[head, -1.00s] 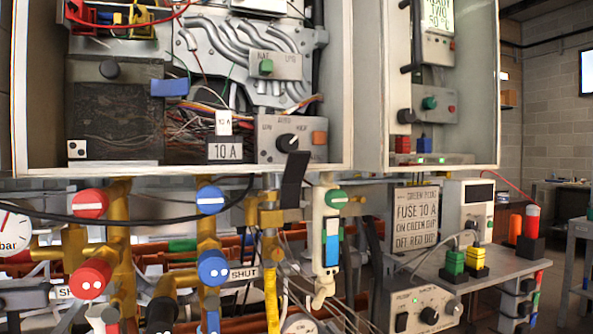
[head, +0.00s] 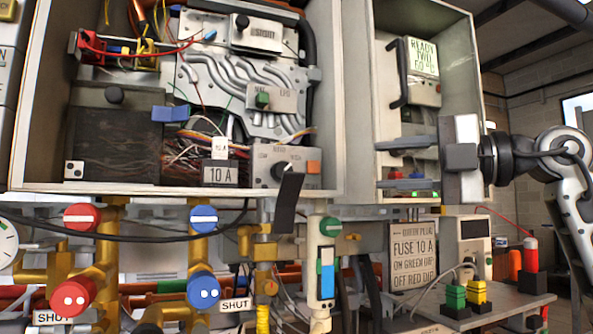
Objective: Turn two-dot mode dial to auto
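The left open heater cabinet carries a two-dot plate (head: 74,168) at its lower left. The mode panel (head: 263,177) is at its lower right, with a black round dial (head: 279,168). Its LOW, AUTO and HIGH lettering is small now; a second ago it was clearer, and the dial's light mark appeared turned toward HIGH. I cannot read the mark's direction now. My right gripper (head: 384,164) is in front of the right cabinet, right of the dial and apart from it. Its two fingers point left, are spread and hold nothing. My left gripper is not in view.
A black flap (head: 288,203) hangs just below the dial, and an orange block (head: 313,167) sits right of it. The right cabinet (head: 357,100) has a READY display (head: 424,57). Pipes with red (head: 82,217) and blue (head: 204,219) valve knobs run below.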

